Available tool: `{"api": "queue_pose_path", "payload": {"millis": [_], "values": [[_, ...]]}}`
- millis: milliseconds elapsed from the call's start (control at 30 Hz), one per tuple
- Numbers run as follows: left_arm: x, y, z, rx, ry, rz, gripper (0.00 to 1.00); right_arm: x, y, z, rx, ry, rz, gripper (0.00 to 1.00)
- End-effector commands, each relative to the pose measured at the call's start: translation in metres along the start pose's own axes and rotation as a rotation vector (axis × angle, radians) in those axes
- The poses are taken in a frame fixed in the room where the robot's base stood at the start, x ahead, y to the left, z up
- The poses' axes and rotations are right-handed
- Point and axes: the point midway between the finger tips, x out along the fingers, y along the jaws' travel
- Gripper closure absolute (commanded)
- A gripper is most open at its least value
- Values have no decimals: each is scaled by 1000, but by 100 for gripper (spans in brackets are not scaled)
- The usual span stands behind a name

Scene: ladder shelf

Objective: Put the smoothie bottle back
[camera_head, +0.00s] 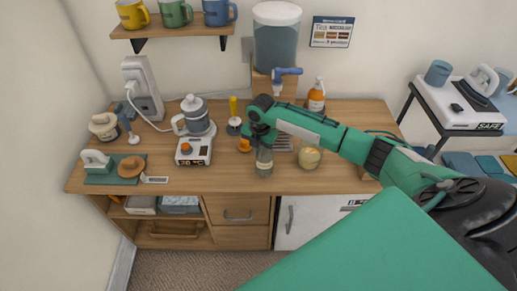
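A greyish, see-through bottle (264,162), which looks like the smoothie bottle, stands upright near the front of the wooden counter. My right gripper (262,138) is at its top, with its arm coming in from the right. The gripper hides the bottle's upper part, and I cannot tell whether the fingers are closed on it. A grey blender-like jar (195,115) with a white handle stands at or behind a white appliance (194,150) with an orange knob, left of the gripper. My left gripper is not in view.
A glass jar (309,156) stands close on the right, an orange pump bottle (316,96) behind it. A water dispenser (277,45) stands at the back. A yellow-handled tool (233,115) is left of the gripper. A mug shelf (172,29) hangs above. The front-centre counter left of the bottle is clear.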

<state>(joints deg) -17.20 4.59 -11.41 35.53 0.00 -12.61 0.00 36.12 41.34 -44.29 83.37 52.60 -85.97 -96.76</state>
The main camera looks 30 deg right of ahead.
Motion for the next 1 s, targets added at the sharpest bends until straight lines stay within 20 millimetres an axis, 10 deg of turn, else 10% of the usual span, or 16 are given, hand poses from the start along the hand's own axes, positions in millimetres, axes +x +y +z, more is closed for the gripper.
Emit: {"api": "queue_pose_path", "payload": {"millis": [167,300,667,1000], "values": [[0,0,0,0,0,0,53,3,0,0,0,0,0,100],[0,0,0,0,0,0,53,3,0,0,0,0,0,74],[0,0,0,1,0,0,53,-2,0,0,0,0,1,74],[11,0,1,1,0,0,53,-66,1,1,-2,-2,4,74]]}}
